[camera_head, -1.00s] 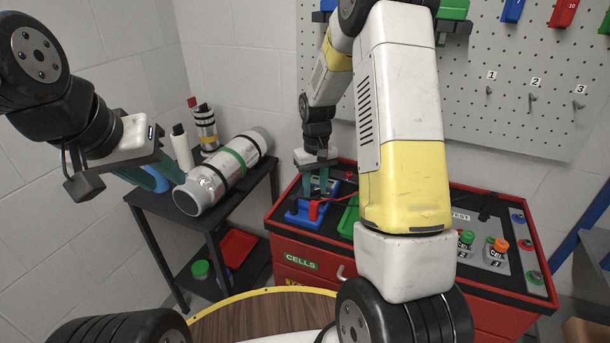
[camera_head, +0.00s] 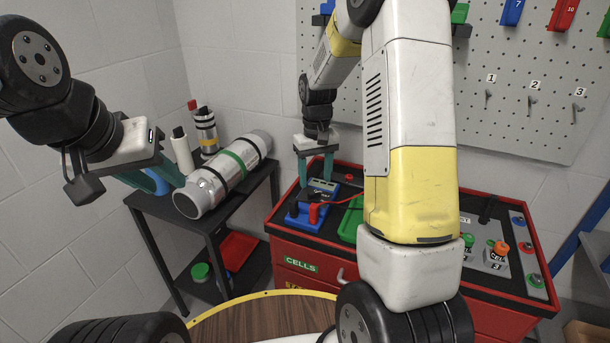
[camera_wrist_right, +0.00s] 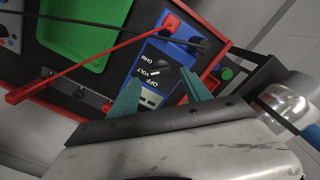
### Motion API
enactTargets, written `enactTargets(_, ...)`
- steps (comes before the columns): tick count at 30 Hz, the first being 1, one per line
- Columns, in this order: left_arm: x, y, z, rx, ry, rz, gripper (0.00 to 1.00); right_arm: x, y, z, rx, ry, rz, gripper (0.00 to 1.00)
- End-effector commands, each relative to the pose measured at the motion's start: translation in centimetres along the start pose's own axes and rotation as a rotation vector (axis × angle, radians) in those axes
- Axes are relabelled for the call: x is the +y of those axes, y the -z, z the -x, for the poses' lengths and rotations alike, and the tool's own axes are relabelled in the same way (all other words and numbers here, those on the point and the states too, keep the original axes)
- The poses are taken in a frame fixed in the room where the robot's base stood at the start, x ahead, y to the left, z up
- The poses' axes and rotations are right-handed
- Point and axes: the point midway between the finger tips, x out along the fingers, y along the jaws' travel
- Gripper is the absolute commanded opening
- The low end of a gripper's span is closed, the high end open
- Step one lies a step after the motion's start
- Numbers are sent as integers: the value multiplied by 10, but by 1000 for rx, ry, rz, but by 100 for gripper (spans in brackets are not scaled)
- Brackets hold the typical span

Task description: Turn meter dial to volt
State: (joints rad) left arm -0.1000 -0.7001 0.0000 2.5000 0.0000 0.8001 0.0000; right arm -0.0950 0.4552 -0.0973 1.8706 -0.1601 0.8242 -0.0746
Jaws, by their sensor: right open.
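The blue meter (camera_head: 318,213) lies on the black top of the red cabinet, partly hidden by my right gripper (camera_head: 315,188). In the right wrist view the meter (camera_wrist_right: 178,48) shows the printed labels OFF, VOLT and OHM beside a dark dial (camera_wrist_right: 161,71). The dial's exact setting is too small to tell. My right gripper (camera_wrist_right: 162,95) is open and empty, its teal fingers apart over the display end of the meter, with the dial beyond the fingertips. My left gripper (camera_head: 158,181) is at the left by the side table, its jaw gap unclear.
Red and black leads cross the meter. A green tray (camera_head: 351,221) lies beside it. A silver cylinder (camera_head: 225,175) lies on the black side table. A pegboard (camera_head: 520,110) hangs behind.

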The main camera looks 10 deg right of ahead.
Motion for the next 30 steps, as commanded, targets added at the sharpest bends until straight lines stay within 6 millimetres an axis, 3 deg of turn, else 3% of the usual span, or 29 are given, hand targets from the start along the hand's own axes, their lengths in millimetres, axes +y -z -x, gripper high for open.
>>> enactTargets(6,0,0,0,0,0,0,36,0,0,24,1,0,0,56)
enactTargets(19,0,0,0,0,0,0,36,-1,-3,33,10,3,-3,56)
enactTargets(23,0,0,0,0,0,0,36,-5,-18,63,63,16,-19,56)
enactTargets(30,0,0,0,0,0,0,36,-23,-82,140,229,59,-62,56)
